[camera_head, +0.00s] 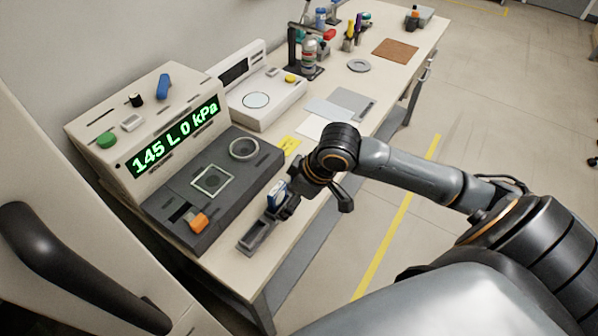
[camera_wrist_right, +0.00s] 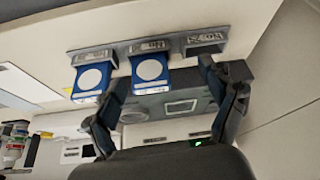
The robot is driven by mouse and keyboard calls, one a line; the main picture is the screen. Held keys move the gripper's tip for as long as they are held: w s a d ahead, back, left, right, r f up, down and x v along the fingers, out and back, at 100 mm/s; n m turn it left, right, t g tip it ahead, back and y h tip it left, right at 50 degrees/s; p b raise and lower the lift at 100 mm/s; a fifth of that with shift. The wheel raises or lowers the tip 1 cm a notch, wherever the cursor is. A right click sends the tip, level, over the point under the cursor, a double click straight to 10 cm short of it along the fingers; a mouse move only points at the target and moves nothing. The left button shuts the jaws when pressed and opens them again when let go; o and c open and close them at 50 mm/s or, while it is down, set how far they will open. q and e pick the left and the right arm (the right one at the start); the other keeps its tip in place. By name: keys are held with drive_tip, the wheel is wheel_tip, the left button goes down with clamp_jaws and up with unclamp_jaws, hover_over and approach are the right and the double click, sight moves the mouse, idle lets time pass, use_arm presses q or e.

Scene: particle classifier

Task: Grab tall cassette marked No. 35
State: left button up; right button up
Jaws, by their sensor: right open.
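Two blue cassettes with white round faces stand in a grey rack in the right wrist view: one at the left (camera_wrist_right: 90,80) and one in the middle (camera_wrist_right: 150,70). The slot at the right of the rack (camera_wrist_right: 205,48) looks empty. Labels sit along the rack, but I cannot read their numbers surely. My right gripper (camera_wrist_right: 160,78) is open, its fingers spread to either side of the middle cassette. I cannot tell whether they touch it. In the head view a blue cassette (camera_head: 277,195) shows beside my right gripper, above the rack (camera_head: 255,237). My left gripper is not in view.
A dark grey instrument (camera_head: 233,185) with an orange knob (camera_head: 199,222) stands just left of the rack. Behind it is a unit with a green display (camera_head: 175,135). A white device (camera_head: 262,100) and paper sheets lie further along the bench. The bench's front edge is close to the rack.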

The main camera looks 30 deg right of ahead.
drive_tip(key=w+d+r+m, duration=0.2)
drive_tip(key=w+d+r, duration=0.2)
drive_tip(key=d+r, duration=0.5)
drive_tip(key=shift+h, duration=0.3)
drive_tip(key=x, duration=0.4)
drive_tip(key=d+p+x, duration=0.1)
drive_tip(key=x, duration=0.7)
drive_tip(key=shift+w+d+f+p, duration=0.2)
drive_tip(key=shift+w+f+p, duration=0.15)
drive_tip(key=shift+w, duration=0.15)
drive_tip(key=shift+w+a+f, duration=0.1)
drive_tip(key=shift+w+f, duration=0.1)
drive_tip(key=shift+f, duration=0.35)
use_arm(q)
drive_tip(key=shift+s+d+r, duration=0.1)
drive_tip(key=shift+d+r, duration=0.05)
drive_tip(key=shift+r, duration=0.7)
use_arm(e)
drive_tip(key=c, duration=1.3)
